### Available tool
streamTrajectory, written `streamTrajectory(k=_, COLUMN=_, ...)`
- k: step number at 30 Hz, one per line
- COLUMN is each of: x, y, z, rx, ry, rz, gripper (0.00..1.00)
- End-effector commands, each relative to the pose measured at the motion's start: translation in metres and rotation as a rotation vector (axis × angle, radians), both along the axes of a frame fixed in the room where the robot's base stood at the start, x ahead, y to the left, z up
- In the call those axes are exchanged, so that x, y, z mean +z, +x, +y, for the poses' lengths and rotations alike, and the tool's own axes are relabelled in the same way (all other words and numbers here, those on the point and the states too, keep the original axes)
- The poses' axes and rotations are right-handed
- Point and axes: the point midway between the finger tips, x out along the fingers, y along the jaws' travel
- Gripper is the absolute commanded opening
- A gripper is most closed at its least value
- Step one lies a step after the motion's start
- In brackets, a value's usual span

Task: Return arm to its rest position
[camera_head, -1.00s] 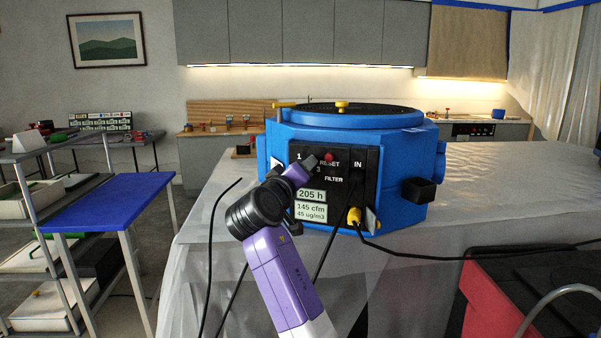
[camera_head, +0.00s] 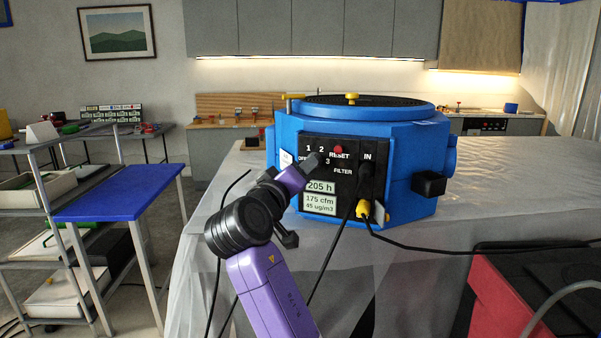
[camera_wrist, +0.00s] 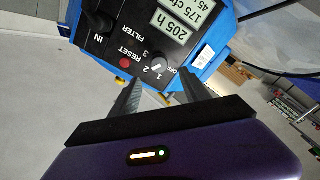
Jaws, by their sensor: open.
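A blue machine (camera_head: 405,160) with a black control panel (camera_head: 345,175) stands on a sheet-covered table. Its display (camera_head: 320,203) reads 205 h, 175 cfm and 45 ug/m3. My arm reaches up from the bottom of the head view, with a purple link and dark joints. My gripper (camera_head: 313,163) is in front of the panel's left part and partly hides the dial markings. In the wrist view my gripper (camera_wrist: 161,80) has its two dark fingers apart with nothing between them. A selector knob (camera_wrist: 159,66) by the OFF, 1, 2 and 3 marks shows just beyond the fingertips.
A yellow plug (camera_head: 364,209) with black cables hangs at the machine's lower front. A blue-topped side table (camera_head: 120,192) and a shelf rack stand on the left. A red-and-black box (camera_head: 510,300) is at the lower right. Floor shows between the side table and the sheeted table.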

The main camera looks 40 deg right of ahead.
Motion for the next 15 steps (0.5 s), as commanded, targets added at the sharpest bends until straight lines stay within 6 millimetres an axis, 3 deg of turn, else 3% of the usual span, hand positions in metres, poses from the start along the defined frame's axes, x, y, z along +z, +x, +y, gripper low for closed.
streamTrajectory(k=11, x=0.0002, y=0.0005, z=0.0001, rx=0.001, ry=0.0, rz=-0.002, gripper=0.54)
streamTrajectory(k=15, x=0.0093, y=0.0094, z=0.0059, rx=0.046, ry=-0.024, rz=-0.032, gripper=0.54)
